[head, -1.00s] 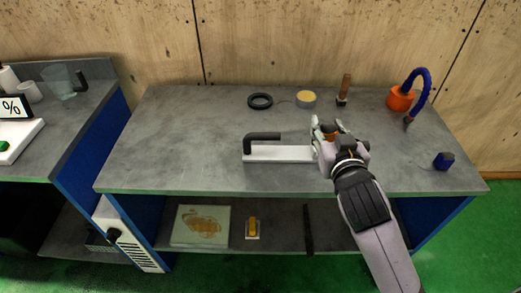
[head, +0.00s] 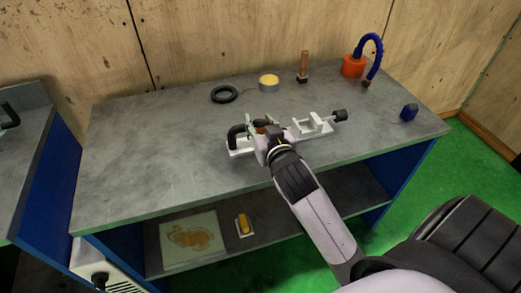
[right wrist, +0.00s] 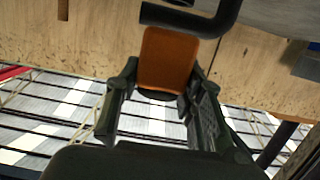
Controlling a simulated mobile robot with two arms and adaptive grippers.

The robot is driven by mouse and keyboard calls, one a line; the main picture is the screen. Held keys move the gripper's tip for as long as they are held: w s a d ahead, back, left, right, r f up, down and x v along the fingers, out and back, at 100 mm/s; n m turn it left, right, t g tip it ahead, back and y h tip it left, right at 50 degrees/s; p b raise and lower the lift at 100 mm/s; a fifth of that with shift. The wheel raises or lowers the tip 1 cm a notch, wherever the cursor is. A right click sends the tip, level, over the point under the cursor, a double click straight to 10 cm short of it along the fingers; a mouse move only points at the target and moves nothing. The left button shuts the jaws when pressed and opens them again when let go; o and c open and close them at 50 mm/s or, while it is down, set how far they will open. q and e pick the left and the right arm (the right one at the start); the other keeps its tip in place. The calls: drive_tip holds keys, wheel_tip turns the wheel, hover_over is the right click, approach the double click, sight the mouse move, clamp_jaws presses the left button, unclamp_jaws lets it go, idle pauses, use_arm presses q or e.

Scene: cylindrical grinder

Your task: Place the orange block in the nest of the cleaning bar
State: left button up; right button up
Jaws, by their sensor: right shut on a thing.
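The orange block (right wrist: 167,60) is held between the fingers of my right gripper (right wrist: 158,100) in the right wrist view. In the head view my right gripper (head: 262,128) is over the left part of the cleaning bar, close to its black handle, and mostly hides the block. The cleaning bar (head: 237,152) is a pale bar on the bench with a black bent handle (head: 236,134) at its left end. A pale open bracket (head: 312,126) and a black knob (head: 340,115) are at its right. The handle also shows above the block in the right wrist view (right wrist: 185,20). My left gripper is out of view.
On the grey bench (head: 150,150) behind the bar are a black ring (head: 224,94), a round yellow-topped tin (head: 269,83), a wooden-handled brush (head: 303,68) and an orange base with a blue hose (head: 353,66). A blue item (head: 409,112) lies right. The bench's left is clear.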

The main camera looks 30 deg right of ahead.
wheel_tip(320, 180, down, 9)
drive_tip(key=shift+f+b, duration=0.1)
drive_tip(key=shift+b, duration=0.45)
drive_tip(key=shift+f, duration=0.1)
drive_tip(key=o, duration=1.1)
drive_tip(key=shift+a, duration=0.1)
